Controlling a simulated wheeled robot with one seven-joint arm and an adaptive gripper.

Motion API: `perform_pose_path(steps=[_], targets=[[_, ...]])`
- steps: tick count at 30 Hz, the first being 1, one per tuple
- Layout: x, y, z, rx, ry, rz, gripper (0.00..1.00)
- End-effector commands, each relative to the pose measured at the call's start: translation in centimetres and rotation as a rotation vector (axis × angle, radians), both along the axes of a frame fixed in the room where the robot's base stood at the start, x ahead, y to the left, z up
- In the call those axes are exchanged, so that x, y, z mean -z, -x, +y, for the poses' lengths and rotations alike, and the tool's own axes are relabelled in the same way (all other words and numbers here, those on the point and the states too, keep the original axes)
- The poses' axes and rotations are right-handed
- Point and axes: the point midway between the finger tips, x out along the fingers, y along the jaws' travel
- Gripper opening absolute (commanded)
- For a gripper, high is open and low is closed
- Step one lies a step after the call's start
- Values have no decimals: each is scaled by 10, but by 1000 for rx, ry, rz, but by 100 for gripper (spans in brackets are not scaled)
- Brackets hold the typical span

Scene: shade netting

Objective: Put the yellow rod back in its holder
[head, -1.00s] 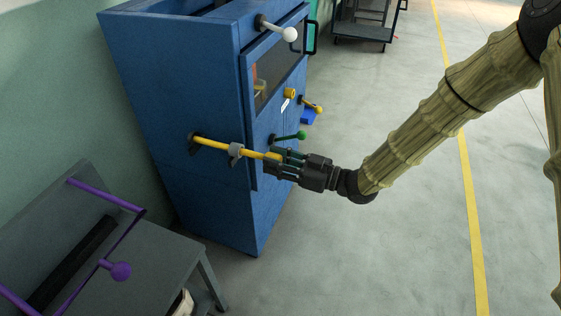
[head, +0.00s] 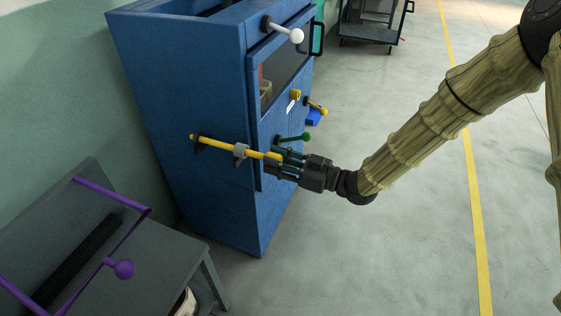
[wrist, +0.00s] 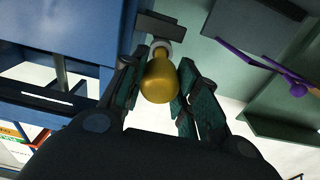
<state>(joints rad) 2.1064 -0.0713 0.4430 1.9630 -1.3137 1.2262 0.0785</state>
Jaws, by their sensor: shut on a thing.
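The yellow rod (head: 220,146) lies nearly level along the side of the blue cabinet (head: 190,90). It passes through a grey clip (head: 240,151) and a dark bracket (head: 202,142), which look like its holder. Its far tip sticks out a little left of the dark bracket. My gripper (head: 280,160) is shut on the rod's near end, just right of the cabinet's front edge. In the wrist view the rod's rounded yellow end (wrist: 160,80) sits between my fingers, with a grey ring behind it. Whether the rod is fully seated I cannot tell.
A grey bench (head: 165,255) with purple bars (head: 110,195) stands at lower left.

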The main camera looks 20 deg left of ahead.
Motion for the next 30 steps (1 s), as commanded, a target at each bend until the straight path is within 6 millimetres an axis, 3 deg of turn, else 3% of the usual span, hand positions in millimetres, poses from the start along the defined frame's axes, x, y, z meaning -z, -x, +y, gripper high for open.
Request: perform_pose_path(steps=[30], targets=[[0, 0, 13, 0, -1, 0, 0]])
